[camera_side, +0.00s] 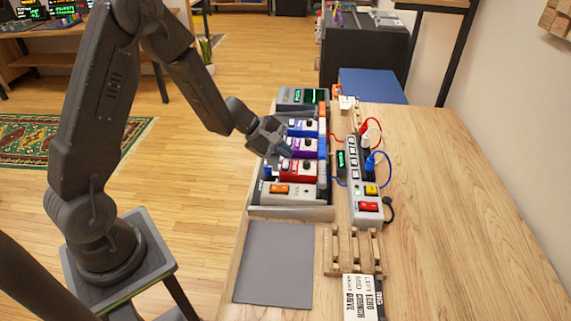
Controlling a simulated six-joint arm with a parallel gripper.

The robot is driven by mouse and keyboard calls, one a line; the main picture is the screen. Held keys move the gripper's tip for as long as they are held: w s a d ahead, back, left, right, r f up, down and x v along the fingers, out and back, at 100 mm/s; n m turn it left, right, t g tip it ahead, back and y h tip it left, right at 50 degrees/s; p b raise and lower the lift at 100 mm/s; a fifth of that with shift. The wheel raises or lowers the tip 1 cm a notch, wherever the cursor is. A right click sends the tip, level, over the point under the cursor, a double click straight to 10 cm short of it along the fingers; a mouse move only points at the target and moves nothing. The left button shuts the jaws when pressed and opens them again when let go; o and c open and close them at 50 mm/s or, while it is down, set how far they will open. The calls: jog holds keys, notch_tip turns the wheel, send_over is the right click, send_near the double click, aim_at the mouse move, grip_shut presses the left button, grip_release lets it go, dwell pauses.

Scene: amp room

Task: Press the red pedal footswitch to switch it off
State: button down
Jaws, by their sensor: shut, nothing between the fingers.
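The red pedal (299,171) sits in a row of pedals on a grey pedalboard (290,212) at the table's left edge. It lies between a purple pedal (307,147) on its far side and a light grey pedal with an orange switch (291,194) on its near side. My gripper (287,153) is shut and empty. It is over the left part of the purple pedal, just beyond the red pedal. I cannot tell whether its fingertips touch anything. The gripper hides part of the purple and blue pedals. The red pedal's lamp is too small to read.
A blue pedal (304,127) stands beyond the purple one. A power strip (363,185) with red and blue cables stands to the right. A grey mat (274,264), a wooden rack (353,251) and a lettered card (363,297) lie nearer. The table's right side is clear.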

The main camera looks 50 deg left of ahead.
aim_at(285, 166)
jog(key=shift+r, duration=2.15)
jog(key=shift+d+r, duration=0.15)
jog(key=shift+r, duration=0.05)
jog(key=s+d+r+m+g, duration=0.2)
jog(key=s+d+r+m, duration=0.75)
jog(key=r, duration=0.25)
jog(key=s+a+r+m+y, duration=0.1)
jog(key=s+m+y, duration=0.2)
jog(key=s+m, duration=0.2)
jog(key=s+a+r+m+y, duration=0.1)
jog(key=s+m, duration=0.3)
jog(key=s, duration=0.6)
jog(key=shift+s+r+m+y, duration=0.2)
jog(key=shift+r+m+y, duration=0.15)
jog(key=shift+r+y, duration=0.5)
